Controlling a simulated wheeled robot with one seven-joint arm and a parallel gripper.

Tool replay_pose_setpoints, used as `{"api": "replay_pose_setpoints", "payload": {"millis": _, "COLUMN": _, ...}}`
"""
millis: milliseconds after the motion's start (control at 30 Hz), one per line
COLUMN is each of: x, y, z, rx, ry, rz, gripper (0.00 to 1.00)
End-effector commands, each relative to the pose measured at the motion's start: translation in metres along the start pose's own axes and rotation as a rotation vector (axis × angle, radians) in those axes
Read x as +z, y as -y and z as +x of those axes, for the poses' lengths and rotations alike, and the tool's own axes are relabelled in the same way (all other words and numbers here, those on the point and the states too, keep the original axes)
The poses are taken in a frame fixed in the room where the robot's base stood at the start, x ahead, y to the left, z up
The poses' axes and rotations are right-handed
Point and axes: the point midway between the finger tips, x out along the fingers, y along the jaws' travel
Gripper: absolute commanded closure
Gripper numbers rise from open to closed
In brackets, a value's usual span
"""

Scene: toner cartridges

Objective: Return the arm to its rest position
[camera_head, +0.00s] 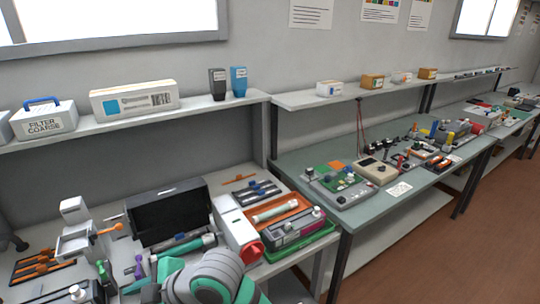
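Part of my arm (205,280), grey with teal joints, is folded low at the bottom middle, in front of the near workbench. I cannot make out my gripper or its fingers. A black cartridge (217,85) and a blue cartridge (239,82) stand upright on the wall shelf, apart from my arm. An open black case (168,213) stands on the bench behind my arm, with a teal-and-grey tube (185,246) in front of it. My arm hides part of the bench's front.
A white unit with a red knob (251,251) and a green tray (318,238) lie right of my arm. A white stand (78,238) is at left. The shelf (190,108) also bears a long white box (134,99) and a filter box (43,120). Brown floor (440,260) is clear at right.

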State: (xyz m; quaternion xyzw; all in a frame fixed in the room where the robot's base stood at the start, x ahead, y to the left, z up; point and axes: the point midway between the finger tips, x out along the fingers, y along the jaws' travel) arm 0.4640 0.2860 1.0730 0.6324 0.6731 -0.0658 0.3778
Motion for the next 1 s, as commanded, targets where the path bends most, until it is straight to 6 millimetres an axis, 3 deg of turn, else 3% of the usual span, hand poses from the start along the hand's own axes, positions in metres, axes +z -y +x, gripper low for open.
{"api": "replay_pose_setpoints", "payload": {"millis": 233, "x": -0.024, "y": -0.029, "z": 0.012, "rx": 0.215, "ry": -0.236, "rz": 0.217, "gripper": 0.55}}
{"api": "replay_pose_setpoints", "payload": {"millis": 467, "x": -0.017, "y": -0.052, "z": 0.009, "rx": 0.421, "ry": -0.411, "rz": 0.447, "gripper": 0.55}}
{"api": "replay_pose_setpoints", "payload": {"millis": 767, "x": 0.033, "y": -0.054, "z": -0.001, "rx": 0.683, "ry": -0.548, "rz": 0.748, "gripper": 0.55}}
{"api": "replay_pose_setpoints", "payload": {"millis": 1000, "x": 0.092, "y": -0.024, "z": -0.007, "rx": 0.89, "ry": -0.574, "rz": 0.96, "gripper": 0.55}}
